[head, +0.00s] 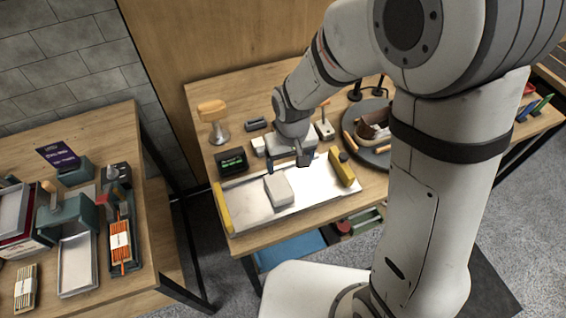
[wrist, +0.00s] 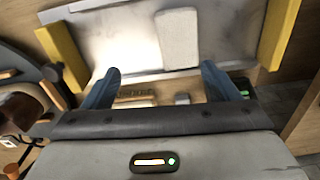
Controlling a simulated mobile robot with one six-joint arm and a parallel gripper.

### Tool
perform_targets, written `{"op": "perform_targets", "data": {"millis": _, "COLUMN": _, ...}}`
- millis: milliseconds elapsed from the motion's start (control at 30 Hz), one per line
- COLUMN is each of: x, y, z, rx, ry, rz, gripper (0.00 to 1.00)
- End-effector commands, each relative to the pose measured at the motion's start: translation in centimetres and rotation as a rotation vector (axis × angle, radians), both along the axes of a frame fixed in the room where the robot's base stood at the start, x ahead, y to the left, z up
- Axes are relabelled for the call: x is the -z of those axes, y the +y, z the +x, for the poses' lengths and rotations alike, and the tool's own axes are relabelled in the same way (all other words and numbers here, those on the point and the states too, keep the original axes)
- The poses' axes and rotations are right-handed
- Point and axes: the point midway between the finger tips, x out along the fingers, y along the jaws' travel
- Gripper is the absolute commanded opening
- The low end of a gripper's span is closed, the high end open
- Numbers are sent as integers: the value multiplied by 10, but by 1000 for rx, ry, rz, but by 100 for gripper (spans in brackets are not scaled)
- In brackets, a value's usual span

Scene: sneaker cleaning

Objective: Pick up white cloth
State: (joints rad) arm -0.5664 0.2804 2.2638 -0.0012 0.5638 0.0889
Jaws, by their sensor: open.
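The white cloth (head: 279,190) lies as a folded, block-like pad on a pale metal tray (head: 245,212) with yellow end pieces. In the wrist view the cloth (wrist: 178,38) is at the top centre, beyond my fingertips and slightly right of the middle between them. My gripper (head: 288,163) is above the back edge of the tray, behind the cloth and apart from it. In the wrist view my gripper (wrist: 160,69) has its two blue fingers spread with nothing between them.
A brush-like tool with a wooden top (head: 213,120) and a dark box with a green display (head: 232,162) stand left of my gripper. A round dark mat (head: 362,142) with a brown shoe (head: 375,128) is on the right. A second table (head: 90,140) stands at left.

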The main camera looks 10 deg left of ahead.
Motion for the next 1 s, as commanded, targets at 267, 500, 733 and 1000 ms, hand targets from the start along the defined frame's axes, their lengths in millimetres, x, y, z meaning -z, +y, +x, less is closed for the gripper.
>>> {"op": "perform_targets", "data": {"millis": 267, "x": 34, "y": 31, "z": -9, "rx": -67, "ry": 29, "rz": -19, "gripper": 82}}
{"op": "perform_targets", "data": {"millis": 500, "x": 56, "y": 31, "z": -9, "rx": -68, "ry": 31, "rz": -21, "gripper": 82}}
{"op": "perform_targets", "data": {"millis": 733, "x": 76, "y": 30, "z": -8, "rx": -68, "ry": 33, "rz": -22, "gripper": 82}}
{"op": "perform_targets", "data": {"millis": 1000, "x": 105, "y": 31, "z": -7, "rx": -69, "ry": 30, "rz": -19, "gripper": 82}}
